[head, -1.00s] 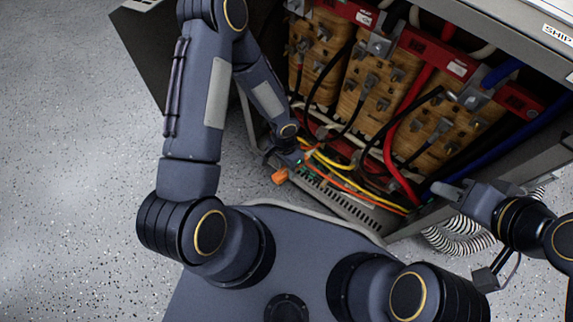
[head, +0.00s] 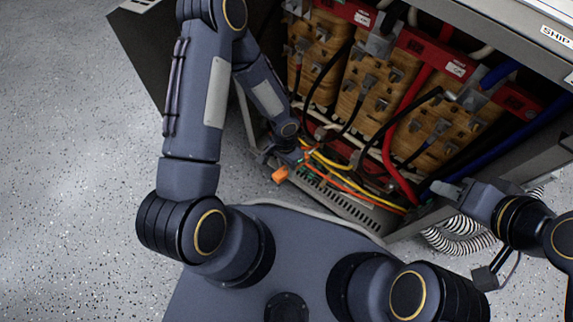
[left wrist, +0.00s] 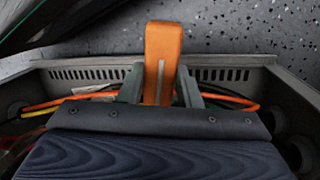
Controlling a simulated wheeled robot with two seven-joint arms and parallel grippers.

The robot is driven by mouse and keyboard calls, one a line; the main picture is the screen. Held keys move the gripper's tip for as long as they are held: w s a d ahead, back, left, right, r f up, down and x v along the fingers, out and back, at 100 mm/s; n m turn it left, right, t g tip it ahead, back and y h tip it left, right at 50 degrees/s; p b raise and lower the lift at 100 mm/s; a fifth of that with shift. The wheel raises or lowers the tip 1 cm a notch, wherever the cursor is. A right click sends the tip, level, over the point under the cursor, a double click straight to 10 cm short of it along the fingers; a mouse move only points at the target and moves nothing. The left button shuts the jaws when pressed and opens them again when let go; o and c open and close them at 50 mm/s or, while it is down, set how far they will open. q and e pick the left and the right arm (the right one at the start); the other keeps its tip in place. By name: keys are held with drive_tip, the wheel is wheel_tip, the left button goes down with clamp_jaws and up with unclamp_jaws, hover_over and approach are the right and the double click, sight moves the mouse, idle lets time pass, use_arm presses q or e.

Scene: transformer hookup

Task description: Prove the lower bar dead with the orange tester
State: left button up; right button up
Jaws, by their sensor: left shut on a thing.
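The orange tester (head: 280,174) shows at the lower left of the open cabinet in the head view. It also stands up between the fingers in the left wrist view (left wrist: 162,55). My left gripper (left wrist: 160,85) is shut on the tester, one finger on each side of it. In the head view my left gripper (head: 292,160) is low at the cabinet's front left edge. The tester's tip is hidden in the head view. I cannot tell which bar is the lower bar. My right gripper (head: 448,190) is at the cabinet's right front edge; its fingers are too unclear to tell their state.
Tan wound coils (head: 365,85) with red bars (head: 440,52) fill the cabinet. Black, red and blue cables hang in front. Yellow and orange wires (head: 345,175) run along the slotted sill (head: 355,212). A ribbed white hose (head: 465,235) lies at the right. The speckled floor (head: 80,170) at the left is clear.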

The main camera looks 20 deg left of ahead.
use_arm(q)
drive_tip(key=shift+w+d, duration=0.15)
drive_tip(key=shift+w, duration=0.2)
idle(0.3)
drive_tip(key=shift+w, duration=0.1)
idle(0.8)
